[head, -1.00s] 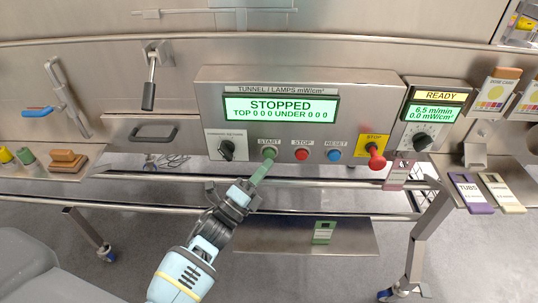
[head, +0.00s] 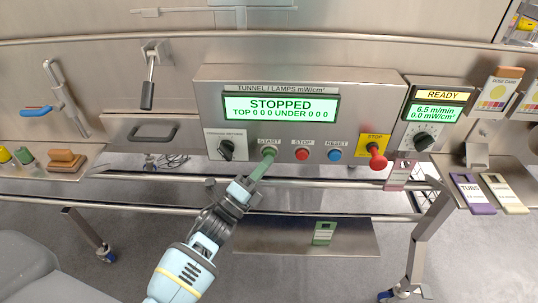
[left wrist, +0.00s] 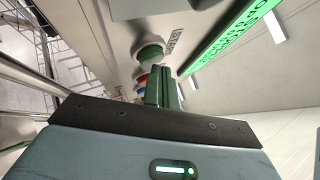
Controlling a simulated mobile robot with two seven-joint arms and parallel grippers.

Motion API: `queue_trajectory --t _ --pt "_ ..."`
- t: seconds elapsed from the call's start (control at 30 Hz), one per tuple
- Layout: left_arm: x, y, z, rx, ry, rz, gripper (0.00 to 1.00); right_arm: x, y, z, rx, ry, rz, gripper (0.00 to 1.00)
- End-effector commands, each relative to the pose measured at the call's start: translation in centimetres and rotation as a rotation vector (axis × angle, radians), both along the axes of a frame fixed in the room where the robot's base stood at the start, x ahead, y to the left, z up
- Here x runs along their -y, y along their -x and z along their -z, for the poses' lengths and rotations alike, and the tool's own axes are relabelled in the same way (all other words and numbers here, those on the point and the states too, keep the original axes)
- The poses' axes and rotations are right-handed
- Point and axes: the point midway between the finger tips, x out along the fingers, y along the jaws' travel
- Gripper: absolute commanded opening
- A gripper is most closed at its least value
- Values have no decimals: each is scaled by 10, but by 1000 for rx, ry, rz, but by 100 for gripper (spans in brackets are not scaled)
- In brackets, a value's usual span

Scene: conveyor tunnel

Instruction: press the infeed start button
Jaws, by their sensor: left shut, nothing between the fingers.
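The green start button (left wrist: 150,52) shows in the left wrist view, just beyond my fingertips. In the head view it sits under the START label (head: 268,142) on the steel control panel and is mostly hidden by my fingers. My left gripper (head: 265,159) is shut and empty, its green fingers pointing up at the button. The fingers also show in the left wrist view (left wrist: 164,80), very close to the button; I cannot tell whether they touch it. The panel display (head: 280,107) reads STOPPED, with zeros for TOP and UNDER. My right gripper is not in view.
Right of START are a red stop button (head: 302,154), a blue reset button (head: 334,155) and a red stop knob on a yellow plate (head: 376,157). A black selector knob (head: 227,150) is at left. A steel rail (head: 330,184) runs below the panel.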

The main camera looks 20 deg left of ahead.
Motion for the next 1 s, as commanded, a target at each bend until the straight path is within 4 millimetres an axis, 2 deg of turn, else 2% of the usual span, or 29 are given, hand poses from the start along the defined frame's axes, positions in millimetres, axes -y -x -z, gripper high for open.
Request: queue_trajectory --t 0.33,1.0 --pt "-1 -4 0 0 0 0 0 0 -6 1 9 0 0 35" --pt "-3 -9 0 0 0 -1 0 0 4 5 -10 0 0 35"
